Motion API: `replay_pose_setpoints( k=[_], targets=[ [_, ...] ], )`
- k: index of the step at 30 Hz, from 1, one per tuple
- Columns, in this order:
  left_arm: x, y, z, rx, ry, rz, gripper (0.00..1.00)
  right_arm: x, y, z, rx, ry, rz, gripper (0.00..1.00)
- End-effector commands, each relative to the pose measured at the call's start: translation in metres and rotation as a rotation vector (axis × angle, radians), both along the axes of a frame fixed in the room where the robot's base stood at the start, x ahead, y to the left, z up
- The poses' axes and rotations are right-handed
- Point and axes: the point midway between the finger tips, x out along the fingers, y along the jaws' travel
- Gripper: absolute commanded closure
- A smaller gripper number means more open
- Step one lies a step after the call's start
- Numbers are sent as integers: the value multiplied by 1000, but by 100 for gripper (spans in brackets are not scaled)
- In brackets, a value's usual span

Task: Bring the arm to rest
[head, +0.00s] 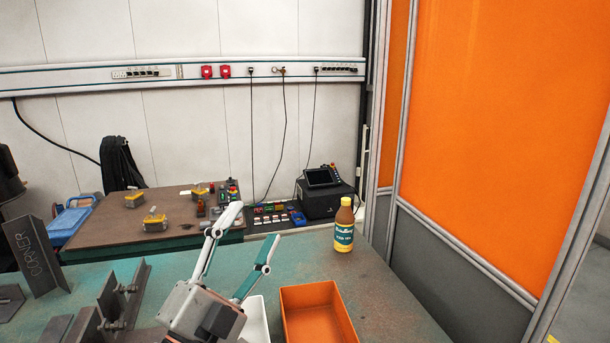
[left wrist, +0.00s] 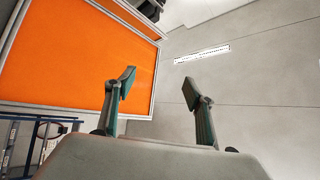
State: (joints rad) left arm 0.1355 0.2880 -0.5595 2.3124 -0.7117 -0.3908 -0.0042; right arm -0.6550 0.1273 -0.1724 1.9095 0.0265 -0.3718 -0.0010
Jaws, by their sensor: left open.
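My left gripper (head: 252,238) is raised above the workbench (head: 385,300) in the head view, its two fingers spread apart and pointing up. Nothing is between the fingers. In the left wrist view the open gripper (left wrist: 158,85) shows the same empty gap, with the wall and the orange panel behind it. The lower part of the gripper hides part of a white bin. My right gripper is not in either view.
An orange bin (head: 335,304) and a white bin (head: 257,322) stand right of my gripper. A brown bottle with a yellow cap (head: 344,230) stands upright behind them. Steel brackets (head: 120,295) lie at the left. An orange panel (head: 505,130) rises at the right.

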Motion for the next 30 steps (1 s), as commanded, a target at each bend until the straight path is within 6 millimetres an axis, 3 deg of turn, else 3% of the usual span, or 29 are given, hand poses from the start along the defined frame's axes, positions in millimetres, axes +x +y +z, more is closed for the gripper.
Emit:
replay_pose_setpoints(
  k=[3,7,11,15,21,30],
  targets=[
    [17,56,-61,-63,220,163,46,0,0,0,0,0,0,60],
    [15,111,-132,-99,451,325,46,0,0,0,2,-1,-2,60],
    [-6,160,-204,-110,677,470,46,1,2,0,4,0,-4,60],
    [-47,203,-273,-96,905,602,46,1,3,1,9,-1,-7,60],
    [-98,238,-329,-64,1111,713,46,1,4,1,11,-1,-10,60],
    [-163,269,-376,-14,1323,814,46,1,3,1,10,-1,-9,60]
  ],
)
